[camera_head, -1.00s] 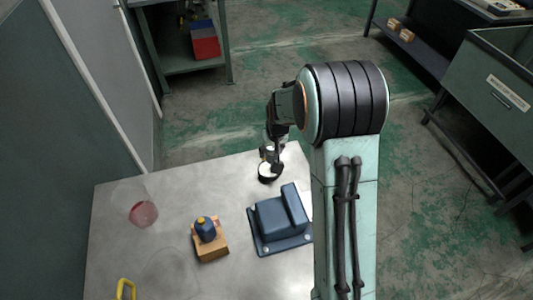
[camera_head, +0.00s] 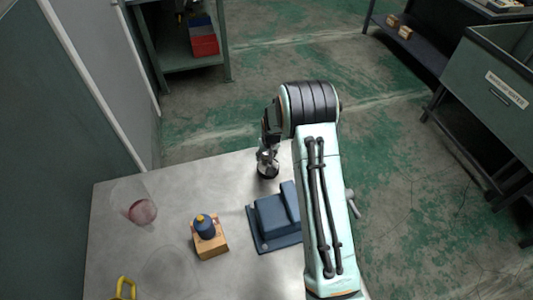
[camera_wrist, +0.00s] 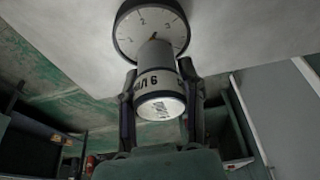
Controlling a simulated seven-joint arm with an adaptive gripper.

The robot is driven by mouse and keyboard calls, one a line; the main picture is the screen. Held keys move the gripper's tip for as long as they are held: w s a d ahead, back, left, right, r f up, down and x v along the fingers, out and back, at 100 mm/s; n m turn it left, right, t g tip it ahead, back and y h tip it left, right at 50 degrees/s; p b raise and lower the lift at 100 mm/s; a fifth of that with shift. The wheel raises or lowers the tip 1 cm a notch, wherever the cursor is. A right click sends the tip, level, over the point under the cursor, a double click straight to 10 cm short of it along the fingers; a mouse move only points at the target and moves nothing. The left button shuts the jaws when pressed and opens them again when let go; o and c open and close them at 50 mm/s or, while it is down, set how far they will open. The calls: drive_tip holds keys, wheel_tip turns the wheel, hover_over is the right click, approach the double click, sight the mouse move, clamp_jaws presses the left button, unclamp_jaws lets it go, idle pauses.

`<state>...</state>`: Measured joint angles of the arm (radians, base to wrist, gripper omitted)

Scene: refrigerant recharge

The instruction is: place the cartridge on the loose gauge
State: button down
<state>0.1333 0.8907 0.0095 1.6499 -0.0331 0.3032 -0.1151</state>
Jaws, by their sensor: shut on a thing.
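The cartridge (camera_wrist: 155,82) is a grey cylinder with a pale lettered band and a light end facing the wrist camera. My gripper (camera_wrist: 158,72) is shut on it, with one finger on each side. The gauge (camera_wrist: 128,28) is a round white dial with a dark rim, lying on the table. The cartridge's far end overlaps the dial's lower part in the wrist view; I cannot tell whether they touch. In the head view my gripper (camera_head: 267,155) is over the gauge (camera_head: 267,176), hiding most of its face.
A blue-grey fixture (camera_head: 271,217) stands close in front of the gauge. A clear container with red contents (camera_head: 142,211) and a yellow handle (camera_head: 125,286) are further left. The metal table (camera_head: 180,180) is clear between.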

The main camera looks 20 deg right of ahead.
drive_tip(key=c, duration=0.7)
unclamp_jaws()
drive_tip(key=shift+o, duration=0.2)
drive_tip(key=v, duration=1.2)
drive_tip(key=s+a+r+g, duration=0.1)
drive_tip(key=s+a+r, duration=0.3)
drive_tip(key=s+r, duration=0.55)
drive_tip(key=s+a+n+g, duration=0.1)
drive_tip(key=s+a+g, duration=0.1)
drive_tip(key=s, duration=2)
drive_tip(key=shift+a+r+g+y, duration=0.25)
drive_tip(key=shift+a+g+y, duration=0.05)
drive_tip(key=shift+a+y, duration=0.1)
